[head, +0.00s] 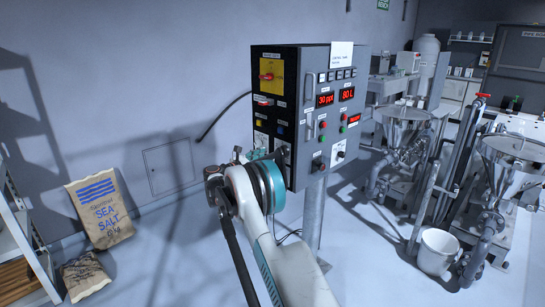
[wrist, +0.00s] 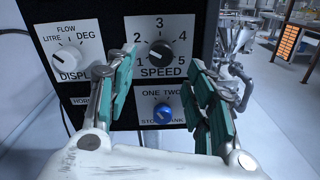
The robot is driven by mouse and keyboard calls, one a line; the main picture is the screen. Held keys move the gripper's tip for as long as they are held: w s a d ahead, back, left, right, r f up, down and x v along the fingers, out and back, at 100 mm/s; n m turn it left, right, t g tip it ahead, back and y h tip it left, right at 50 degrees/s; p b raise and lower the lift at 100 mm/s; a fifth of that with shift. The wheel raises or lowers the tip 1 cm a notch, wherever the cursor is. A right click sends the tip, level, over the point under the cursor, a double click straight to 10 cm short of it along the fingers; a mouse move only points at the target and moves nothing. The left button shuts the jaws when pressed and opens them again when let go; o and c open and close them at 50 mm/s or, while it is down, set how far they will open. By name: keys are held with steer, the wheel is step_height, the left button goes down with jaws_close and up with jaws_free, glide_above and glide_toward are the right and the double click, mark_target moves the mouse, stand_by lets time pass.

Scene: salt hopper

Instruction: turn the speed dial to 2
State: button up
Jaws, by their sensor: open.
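The speed dial (wrist: 160,50) is a dark round knob on a white label marked 1 to 5 with SPEED below, in the upper middle of the wrist view. A pale mark shows on the knob, but I cannot tell its exact setting. My gripper (wrist: 161,62) is open, with its teal-padded fingers at the left and right of the dial, apart from it. Nothing is held between them. In the head view my arm reaches the lower left of the control panel (head: 290,90), and I cannot make out the speed dial there.
A white display dial (wrist: 66,58) sits left of the speed dial, and a blue knob (wrist: 163,115) sits below it. Salt sacks (head: 101,208) rest by the left wall. Steel hoppers (head: 515,150) and a white bucket (head: 437,250) stand at the right.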

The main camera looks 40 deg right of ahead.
steer(key=a, duration=0.6)
steer(key=shift+s, duration=0.15)
steer(key=s+a+r+m+t+y, duration=0.2)
steer(key=s+a+r+m+y, duration=0.25)
steer(key=s+a+r, duration=0.35)
steer(key=s+a+r+m+t+y, duration=0.25)
steer(key=s+a+r+y, duration=0.25)
steer(key=s+a, duration=0.45)
steer(key=s+a+f+m+y, duration=0.2)
steer(key=s+a+m, duration=0.1)
steer(key=s+a, duration=0.4)
steer(key=s+a+f+m+t+y, duration=0.1)
steer(key=s+a+f+m+y, duration=0.1)
steer(key=s+a, duration=0.5)
steer(key=s+a+f+m+y, duration=0.3)
steer(key=s+a, duration=0.4)
steer(key=s, duration=0.7)
steer(key=shift+s+f+m+t+y, duration=0.2)
steer(key=shift+f+m+t+y, duration=0.25)
steer(key=shift+y, duration=0.3)
